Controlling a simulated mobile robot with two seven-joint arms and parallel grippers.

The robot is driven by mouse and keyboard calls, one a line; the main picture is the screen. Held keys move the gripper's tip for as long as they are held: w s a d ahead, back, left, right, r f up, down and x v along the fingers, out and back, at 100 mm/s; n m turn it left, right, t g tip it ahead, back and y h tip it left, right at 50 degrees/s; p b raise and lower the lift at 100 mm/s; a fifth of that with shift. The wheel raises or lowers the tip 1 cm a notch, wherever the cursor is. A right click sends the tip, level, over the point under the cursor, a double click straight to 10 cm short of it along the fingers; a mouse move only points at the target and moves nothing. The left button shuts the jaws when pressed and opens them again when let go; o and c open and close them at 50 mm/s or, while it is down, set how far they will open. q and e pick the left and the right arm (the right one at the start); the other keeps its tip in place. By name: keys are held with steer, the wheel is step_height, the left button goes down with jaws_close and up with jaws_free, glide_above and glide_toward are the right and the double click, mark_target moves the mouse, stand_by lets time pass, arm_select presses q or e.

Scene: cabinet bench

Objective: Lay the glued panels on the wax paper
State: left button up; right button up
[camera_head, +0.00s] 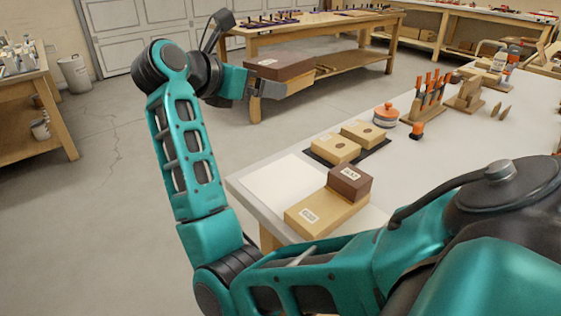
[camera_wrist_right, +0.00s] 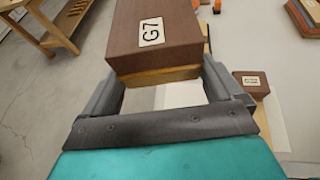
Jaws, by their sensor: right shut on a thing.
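My right gripper (camera_head: 268,88) is shut on a dark brown panel (camera_head: 281,66) with a lighter wood layer under it. It holds the panel raised, left of and above the bench. In the right wrist view the panel, labelled G7 (camera_wrist_right: 152,32), sits between the fingers (camera_wrist_right: 163,82). My left gripper is out of view.
A black mat (camera_head: 368,155) holds two tan blocks with dark round spots. Behind stand an orange-lidded pot (camera_head: 386,115) and a wooden rack (camera_head: 424,112) of orange-handled tools. Another workbench (camera_head: 330,30) is at the back. Open floor lies left of the bench.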

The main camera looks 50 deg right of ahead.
steer(key=a+m+g+b, duration=0.1)
steer(key=a+g, duration=0.1)
steer(key=m+b, duration=0.1)
steer(key=b, duration=0.3)
glide_above(256, 189)
steer(key=shift+g, duration=0.3)
step_height(256, 189, down, 15)
steer(key=shift+s, duration=0.1)
steer(key=shift+f, duration=0.45)
steer(key=shift+f+b, duration=0.3)
steer(key=shift+f, duration=0.1)
step_height(256, 189, down, 3)
steer(key=shift+f+b, duration=0.15)
steer(key=shift+b, duration=0.25)
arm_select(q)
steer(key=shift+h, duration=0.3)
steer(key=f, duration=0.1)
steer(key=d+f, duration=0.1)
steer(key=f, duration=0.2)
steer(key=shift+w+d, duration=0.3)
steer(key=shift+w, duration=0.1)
